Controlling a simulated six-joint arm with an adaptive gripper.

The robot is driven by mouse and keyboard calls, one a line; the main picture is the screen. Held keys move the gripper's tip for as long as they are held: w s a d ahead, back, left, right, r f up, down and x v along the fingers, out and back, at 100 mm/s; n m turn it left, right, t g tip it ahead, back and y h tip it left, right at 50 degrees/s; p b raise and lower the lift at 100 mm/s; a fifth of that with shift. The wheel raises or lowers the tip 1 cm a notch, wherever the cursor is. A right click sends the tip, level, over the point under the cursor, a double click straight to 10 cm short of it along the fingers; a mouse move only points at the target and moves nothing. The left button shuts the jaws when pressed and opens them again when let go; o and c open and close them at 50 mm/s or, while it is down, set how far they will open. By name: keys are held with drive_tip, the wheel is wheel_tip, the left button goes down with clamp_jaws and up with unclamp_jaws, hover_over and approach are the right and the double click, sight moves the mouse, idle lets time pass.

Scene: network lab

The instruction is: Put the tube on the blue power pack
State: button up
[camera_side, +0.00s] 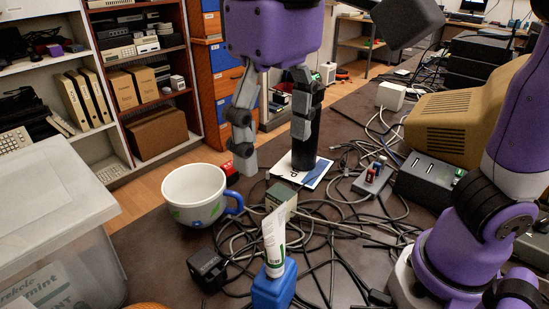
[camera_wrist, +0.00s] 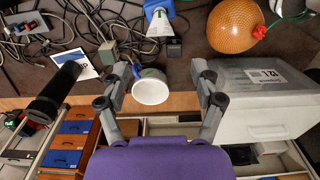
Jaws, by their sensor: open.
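The white tube (camera_side: 273,243) stands nearly upright, leaning slightly, and appears to rest on the blue power pack (camera_side: 272,288) at the front of the table. In the wrist view the tube (camera_wrist: 159,23) and the blue pack (camera_wrist: 157,6) are at the top middle. My gripper (camera_side: 272,150) is open and empty, above the table and behind the tube, apart from both. In the wrist view its fingers (camera_wrist: 161,70) are spread, with a mug between them in the picture. The exact contact under the tube is hard to see.
A white mug (camera_side: 193,190) with a blue handle stands left of the pack. A black cylinder (camera_side: 313,150) stands behind my right finger, by a card (camera_side: 312,178). Cables and a black adapter (camera_side: 207,268) clutter the table. A clear bin (camera_side: 50,215) is left; an orange ball (camera_wrist: 234,26) is nearby.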

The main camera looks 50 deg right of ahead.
drive_tip(key=shift+w+d+r, duration=0.1)
drive_tip(key=shift+d+r, duration=0.1)
drive_tip(key=shift+d, duration=0.05)
drive_tip(key=d+f+t, duration=0.2)
drive_tip(key=d+f, duration=0.3)
drive_tip(key=d, duration=0.3)
drive_tip(key=w+d+f+t, duration=0.1)
drive_tip(key=d+f+t, duration=0.2)
drive_tip(key=d+f, duration=0.3)
drive_tip(key=d, duration=0.3)
drive_tip(key=shift+d+f+t, duration=0.2)
drive_tip(key=shift+d+t, duration=0.05)
drive_tip(key=shift+t, duration=0.05)
